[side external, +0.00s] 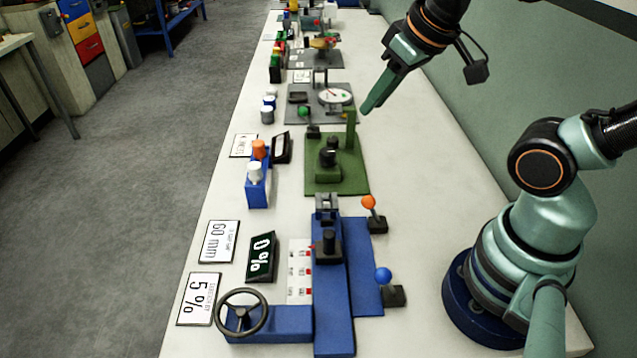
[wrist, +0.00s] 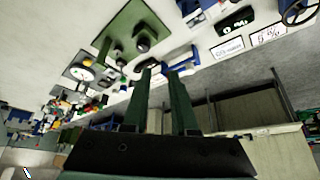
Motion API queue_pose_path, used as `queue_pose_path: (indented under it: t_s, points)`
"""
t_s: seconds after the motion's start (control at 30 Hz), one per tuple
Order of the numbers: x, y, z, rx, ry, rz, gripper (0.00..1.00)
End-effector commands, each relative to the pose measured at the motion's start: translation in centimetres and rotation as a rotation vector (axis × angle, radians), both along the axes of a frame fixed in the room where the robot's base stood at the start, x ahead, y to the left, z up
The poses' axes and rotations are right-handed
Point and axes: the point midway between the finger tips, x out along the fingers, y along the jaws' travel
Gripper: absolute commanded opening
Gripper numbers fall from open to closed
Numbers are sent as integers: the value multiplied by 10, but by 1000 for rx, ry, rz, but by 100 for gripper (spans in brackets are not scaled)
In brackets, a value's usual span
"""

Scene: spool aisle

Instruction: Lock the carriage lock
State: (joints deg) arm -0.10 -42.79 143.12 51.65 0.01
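A blue carriage station (side external: 345,250) stands on the near part of the bench. It has a black handwheel (side external: 241,312) and a dark block with a black knob (side external: 328,243) on its slide. Beside it on the right are a lever with an orange ball (side external: 369,203) and a lever with a blue ball (side external: 383,275). No label shows which one is the carriage lock. My gripper (side external: 366,108) is high above the bench, beyond this station and apart from the levers. In the wrist view its two fingers (wrist: 162,72) show a gap with nothing between them.
A green base plate (side external: 335,181) with a black knob and upright post stands just beyond the blue station. A blue holder (side external: 257,191) with orange and white knobs stands at left. Signs reading 60 mm (side external: 220,241) and 5 % (side external: 199,298) lie near the left edge.

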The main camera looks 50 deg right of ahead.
Motion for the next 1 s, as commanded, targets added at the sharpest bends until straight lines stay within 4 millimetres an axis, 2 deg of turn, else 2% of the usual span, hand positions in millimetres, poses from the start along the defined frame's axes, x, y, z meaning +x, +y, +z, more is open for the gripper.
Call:
queue_pose_path:
  t_s: [0.07,0.27,0.63,1.0]
  points:
    - [1,4,-1,1,15,12,0]
    - [5,28,-8,-2,134,84,0]
    - [7,98,-37,-64,457,274,0]
    - [-10,167,-78,-206,758,442,0]
